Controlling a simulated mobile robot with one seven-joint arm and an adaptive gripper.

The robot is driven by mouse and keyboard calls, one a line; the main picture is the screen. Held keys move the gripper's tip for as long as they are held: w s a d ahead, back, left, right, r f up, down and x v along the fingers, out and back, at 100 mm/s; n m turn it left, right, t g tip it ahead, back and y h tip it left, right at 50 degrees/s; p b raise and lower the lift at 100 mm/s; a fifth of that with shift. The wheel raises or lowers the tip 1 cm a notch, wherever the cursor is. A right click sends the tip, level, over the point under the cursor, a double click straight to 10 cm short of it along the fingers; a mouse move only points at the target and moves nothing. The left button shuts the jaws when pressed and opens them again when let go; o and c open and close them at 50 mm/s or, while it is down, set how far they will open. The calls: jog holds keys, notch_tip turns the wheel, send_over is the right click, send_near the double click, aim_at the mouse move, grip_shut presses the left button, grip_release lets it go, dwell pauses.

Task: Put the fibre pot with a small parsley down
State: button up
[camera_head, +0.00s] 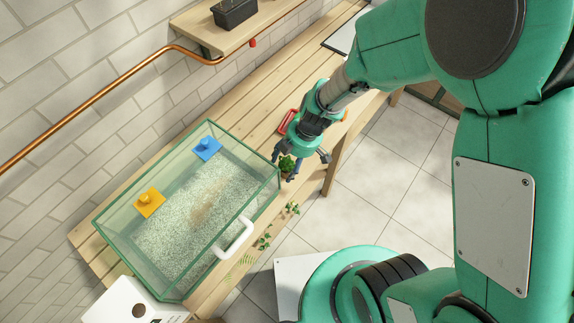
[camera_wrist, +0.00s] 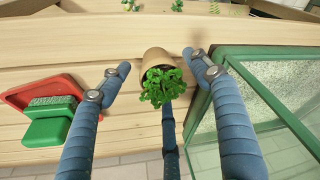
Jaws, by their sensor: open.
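The fibre pot (camera_wrist: 156,58) is tan, with a small bushy green parsley (camera_wrist: 162,87) in it. In the wrist view it stands on the wooden table between the fingers of my gripper (camera_wrist: 157,65), with a gap on the left and right sides. My gripper is open. A third finger lies below the parsley in that view, and I cannot tell whether it touches the pot. In the head view the parsley (camera_head: 287,164) shows under my gripper (camera_head: 301,158), beside the right corner of the glass tank; the pot is mostly hidden there.
The green-framed glass tank (camera_head: 278,180) holds gravel (camera_head: 180,225), a blue piece (camera_head: 207,148) and a yellow piece (camera_head: 150,203). A red dustpan (camera_wrist: 20,95) with a green brush (camera_wrist: 48,122) lies left of my gripper. Loose green sprigs (camera_head: 264,241) lie along the table's front edge.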

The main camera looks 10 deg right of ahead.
jog(key=p+v, duration=0.2)
jog(key=v, duration=0.8)
jog(key=shift+d+r, duration=0.1)
dwell(0.5)
jog(key=s+d+r+m+t+h, duration=0.1)
jog(key=s+d+r+m, duration=0.3)
jog(key=r, duration=0.6)
jog(key=d+r+m+t, duration=0.2)
jog(key=r+m, duration=0.3)
jog(key=r, duration=0.4)
jog(key=s+d+r+m+t+h, duration=0.2)
jog(key=s+d+r+m, duration=0.4)
jog(key=s+r+m, duration=0.3)
jog(key=shift+v, duration=0.9)
